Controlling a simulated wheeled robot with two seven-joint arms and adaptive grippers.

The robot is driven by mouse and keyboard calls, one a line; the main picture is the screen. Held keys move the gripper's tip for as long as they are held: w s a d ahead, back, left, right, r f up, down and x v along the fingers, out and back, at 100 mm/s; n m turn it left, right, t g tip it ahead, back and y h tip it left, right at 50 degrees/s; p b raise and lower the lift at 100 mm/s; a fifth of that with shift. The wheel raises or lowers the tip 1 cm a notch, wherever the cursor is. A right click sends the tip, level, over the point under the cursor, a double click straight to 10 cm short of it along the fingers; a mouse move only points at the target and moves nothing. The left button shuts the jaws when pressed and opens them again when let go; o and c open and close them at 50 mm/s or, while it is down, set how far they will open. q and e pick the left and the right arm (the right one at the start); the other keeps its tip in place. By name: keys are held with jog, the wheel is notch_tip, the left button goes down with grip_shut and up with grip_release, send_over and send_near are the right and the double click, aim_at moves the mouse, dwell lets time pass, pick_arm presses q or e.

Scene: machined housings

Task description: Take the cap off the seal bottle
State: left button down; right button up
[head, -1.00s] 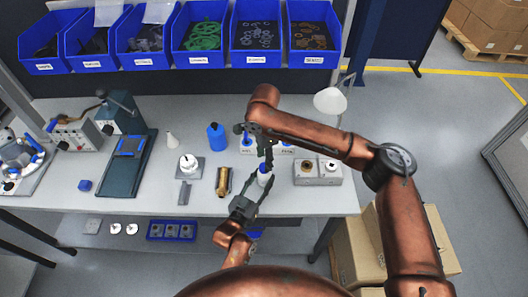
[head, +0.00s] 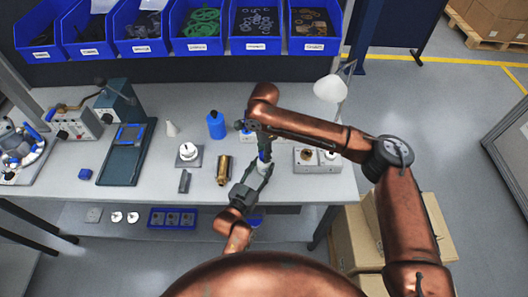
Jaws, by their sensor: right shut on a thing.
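The seal bottle (head: 263,167) is small and white with a blue cap (head: 262,156), near the front edge of the bench. My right gripper (head: 263,152) reaches down from above and is shut on the cap; its dark fingers hide part of it. My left gripper (head: 257,176) comes in from the front, low down, with its fingers on either side of the bottle's body. The picture is too small to show whether those fingers press on it. The bottle looks upright, and the cap looks to be at its top.
A larger blue bottle (head: 216,126), a brass cylinder (head: 223,170) and a white part on a grey plate (head: 188,153) stand left of the grippers. Blue bins (head: 201,47) line the back.

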grip_shut()
jog(key=n, duration=2.5)
jog(key=shift+r, duration=0.1)
jog(key=n, duration=0.3)
jog(key=shift+n, duration=0.4)
jog(key=n, duration=0.5)
jog(key=shift+n, duration=0.4)
jog(key=n, duration=0.4)
jog(key=shift+w, duration=0.1)
jog(key=n, duration=0.4)
jog(key=shift+r+n, duration=0.1)
jog(key=shift+n, duration=0.3)
jog(key=shift+r, duration=0.1)
